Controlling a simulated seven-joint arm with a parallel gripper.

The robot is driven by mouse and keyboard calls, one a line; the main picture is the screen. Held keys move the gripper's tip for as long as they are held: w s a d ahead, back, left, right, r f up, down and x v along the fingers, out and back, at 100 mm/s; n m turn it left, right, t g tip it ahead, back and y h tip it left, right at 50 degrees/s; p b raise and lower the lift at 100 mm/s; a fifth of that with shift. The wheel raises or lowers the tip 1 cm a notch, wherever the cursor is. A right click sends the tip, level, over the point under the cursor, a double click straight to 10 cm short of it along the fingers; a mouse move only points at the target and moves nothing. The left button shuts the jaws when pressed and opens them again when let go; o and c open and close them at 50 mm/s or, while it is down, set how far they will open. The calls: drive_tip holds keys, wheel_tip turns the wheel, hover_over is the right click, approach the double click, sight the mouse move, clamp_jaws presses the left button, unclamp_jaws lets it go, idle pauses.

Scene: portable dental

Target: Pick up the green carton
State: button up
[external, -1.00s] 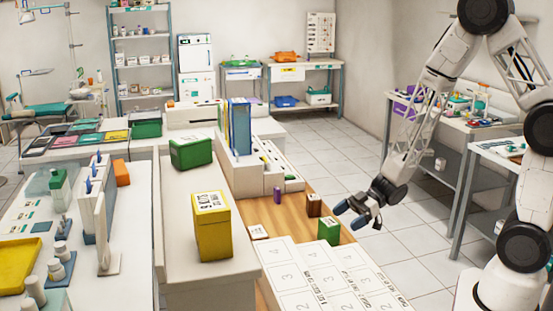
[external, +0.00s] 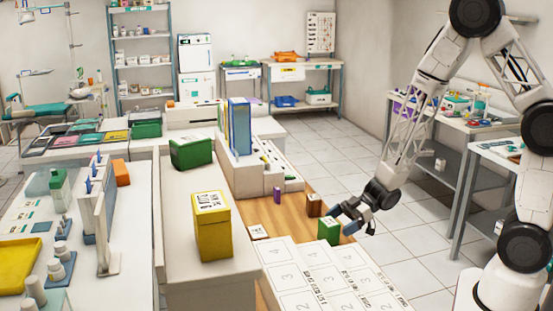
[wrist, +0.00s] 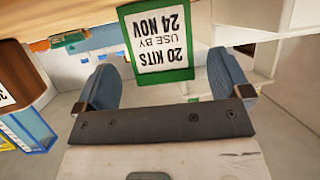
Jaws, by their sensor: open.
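The small green carton (external: 328,231) stands upright on the wooden strip by the white numbered panels. In the wrist view its white label (wrist: 160,42) reads "20 KITS USE BY 24 NOV", upside down. My gripper (external: 346,220) is open at the carton's right side in the external view. In the wrist view the two blue fingers (wrist: 165,78) are spread, with the carton ahead of the gap between them. I cannot tell whether a finger touches it.
A brown box (external: 314,205) and a small purple item (external: 276,195) stand behind the carton on the wood. A white card (external: 258,232) lies to the left. A tall yellow box (external: 213,230) and a larger green box (external: 191,153) stand on the raised white counter.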

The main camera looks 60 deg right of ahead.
sight(328, 223)
drive_tip(key=shift+x, duration=2.3)
drive_tip(key=c, duration=1)
drive_tip(key=shift+r, duration=0.15)
drive_tip(key=shift+r, duration=0.6)
drive_tip(key=shift+s+r, duration=0.2)
drive_tip(key=shift+r, duration=0.35)
drive_tip(key=shift+s+r, duration=0.2)
drive_tip(key=shift+r, duration=0.35)
drive_tip(key=s, duration=0.5)
drive_tip(key=s+d+r, duration=0.1)
drive_tip(key=s, duration=0.4)
drive_tip(key=s+d, duration=0.1)
drive_tip(key=s, duration=0.4)
drive_tip(key=shift+s+r, duration=0.1)
drive_tip(key=shift+r, duration=0.1)
